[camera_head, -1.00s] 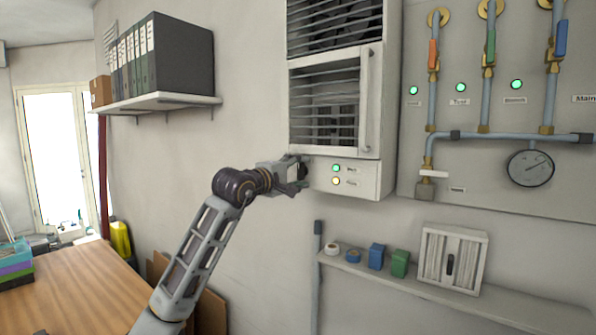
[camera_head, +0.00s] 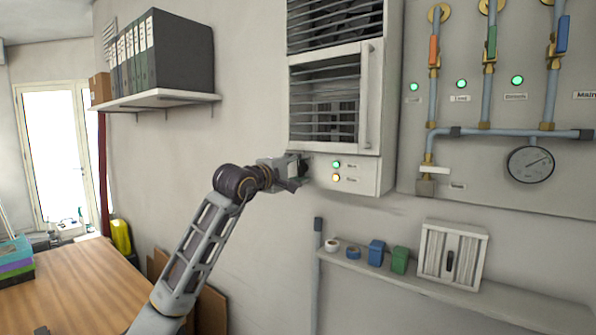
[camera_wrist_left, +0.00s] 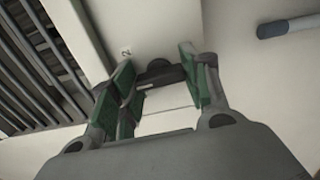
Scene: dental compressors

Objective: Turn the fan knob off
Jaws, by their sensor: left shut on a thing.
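My left gripper (camera_head: 300,171) is at the left end of that panel and covers the knob in the head view. In the left wrist view, the dark fan knob (camera_wrist_left: 160,73) sits between the green-padded fingers of the same gripper (camera_wrist_left: 163,88). The gripper is shut on it. A small label "2" (camera_wrist_left: 126,52) shows beside the knob. My right gripper is not in view.
A shelf with binders (camera_head: 160,102) is on the wall at the left, above a wooden table (camera_head: 75,290). A pipe panel with a gauge (camera_head: 530,164) is at the right. A low shelf (camera_head: 400,284) with small items runs below the fan unit.

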